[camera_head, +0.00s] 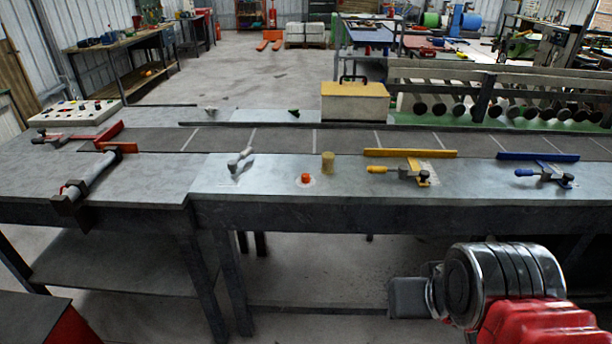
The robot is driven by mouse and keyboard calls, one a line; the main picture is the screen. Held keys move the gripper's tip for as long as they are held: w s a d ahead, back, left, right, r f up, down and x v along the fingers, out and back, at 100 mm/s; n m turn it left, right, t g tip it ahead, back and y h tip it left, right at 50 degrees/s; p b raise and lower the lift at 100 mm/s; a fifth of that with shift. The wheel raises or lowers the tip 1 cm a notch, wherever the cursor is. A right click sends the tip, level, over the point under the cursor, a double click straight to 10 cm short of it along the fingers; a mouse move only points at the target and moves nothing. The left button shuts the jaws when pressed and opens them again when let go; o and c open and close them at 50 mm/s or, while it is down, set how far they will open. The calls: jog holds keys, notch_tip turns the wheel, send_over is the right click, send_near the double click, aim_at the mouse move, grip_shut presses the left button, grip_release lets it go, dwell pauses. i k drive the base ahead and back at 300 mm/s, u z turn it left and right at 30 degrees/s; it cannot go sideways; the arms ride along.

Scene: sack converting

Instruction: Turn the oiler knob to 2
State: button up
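A small orange knob (305,178) sits on a pale round plate on the front strip of the metal bench (262,186). It looks like the oiler knob, but its marks and pointer are too small to read, so its setting cannot be told. A short tan cylinder (328,162) stands just behind it to the right. My gripper (400,298) is low at the right, in front of the bench and below its top, well apart from the knob. Only a grey block at the end of my arm shows, and its fingers cannot be made out.
A grey-handled lever (240,160) stands left of the knob. A yellow-handled clamp (402,173) and a blue-handled clamp (545,176) are to its right. Red clamps and a button panel (75,113) are at the far left. A yellow box (355,102) stands behind.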

aim_at(305, 177)
jog(key=u, duration=0.55)
jog(key=k, duration=1.35)
jog(key=u, duration=0.55)
jog(key=i, duration=1.55)
jog(key=z, duration=0.65)
jog(key=i, duration=0.8)
jog(key=z, duration=0.45)
